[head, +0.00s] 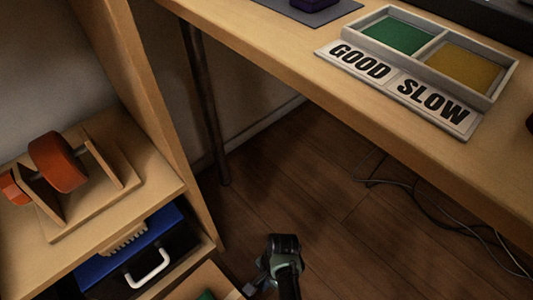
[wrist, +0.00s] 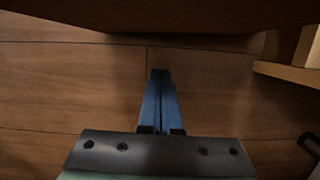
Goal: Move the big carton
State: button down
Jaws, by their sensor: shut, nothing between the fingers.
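No big carton can be made out for certain. In the wrist view a dark brown surface (wrist: 160,14) fills the top edge, just beyond my fingertips; I cannot tell whether it is a carton side or furniture. My gripper (wrist: 160,76) has its two blue fingers together with nothing between them, above the wooden floor. In the head view my gripper (head: 252,288) is low at the bottom edge, right of the shelf unit, its fingers small and partly cut off.
A wooden shelf (head: 150,215) holds a stand with orange spools (head: 58,160); below is a blue and black case (head: 140,255) with a white handle. The desk (head: 300,75) bears a GOOD/SLOW tray (head: 470,88). Cables (head: 420,190) lie on the floor at right. A table leg (head: 208,110) stands behind.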

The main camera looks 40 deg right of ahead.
jog(key=shift+a+f, duration=0.45)
jog(key=shift+f, duration=0.3)
jog(key=a, duration=0.1)
jog(key=a+b, duration=0.1)
jog(key=shift+a+r, duration=0.2)
jog(key=shift+a, duration=0.15)
jog(key=shift+a+r, duration=0.1)
jog(key=shift+a, duration=0.25)
